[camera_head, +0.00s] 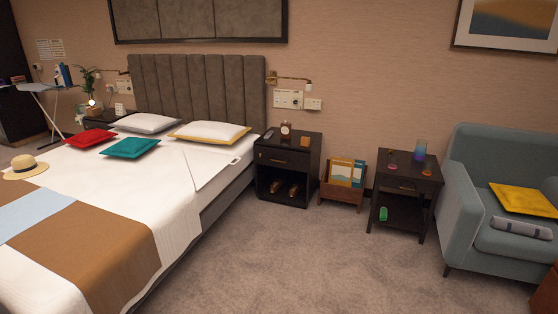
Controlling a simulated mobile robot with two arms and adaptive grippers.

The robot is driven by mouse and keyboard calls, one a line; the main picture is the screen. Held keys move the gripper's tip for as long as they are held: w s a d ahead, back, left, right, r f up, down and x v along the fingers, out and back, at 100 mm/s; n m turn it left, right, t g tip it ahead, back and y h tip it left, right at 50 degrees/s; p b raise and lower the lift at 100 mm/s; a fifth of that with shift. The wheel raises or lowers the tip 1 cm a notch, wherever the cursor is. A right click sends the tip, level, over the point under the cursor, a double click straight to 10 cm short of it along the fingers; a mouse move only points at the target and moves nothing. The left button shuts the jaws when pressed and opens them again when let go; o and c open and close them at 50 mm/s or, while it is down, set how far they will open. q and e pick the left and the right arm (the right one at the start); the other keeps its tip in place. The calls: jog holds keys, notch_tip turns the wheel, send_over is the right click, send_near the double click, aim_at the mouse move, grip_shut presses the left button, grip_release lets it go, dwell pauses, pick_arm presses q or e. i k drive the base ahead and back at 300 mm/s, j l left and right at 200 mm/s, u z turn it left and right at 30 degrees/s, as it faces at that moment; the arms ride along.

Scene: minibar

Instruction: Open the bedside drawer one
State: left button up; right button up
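A dark bedside table (283,172) stands against the wall on the right side of the bed. Its drawer (283,160) is at the top, looks shut, and has a small handle on its front. Below the drawer is an open shelf holding small brown items. A clock and other small things sit on its top. Part of another dark bedside table (99,121) shows on the far side of the bed; its front is hidden. Neither of my grippers is in view.
The bed (170,190) fills the left. The carpet (270,255) before the bedside table is clear.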

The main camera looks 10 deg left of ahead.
aim_at(264, 155)
jog(key=i+j+z, duration=0.1)
jog(key=i, duration=0.4)
jog(key=i+j+z, duration=0.1)
jog(key=i+j, duration=0.25)
jog(key=i, duration=0.2)
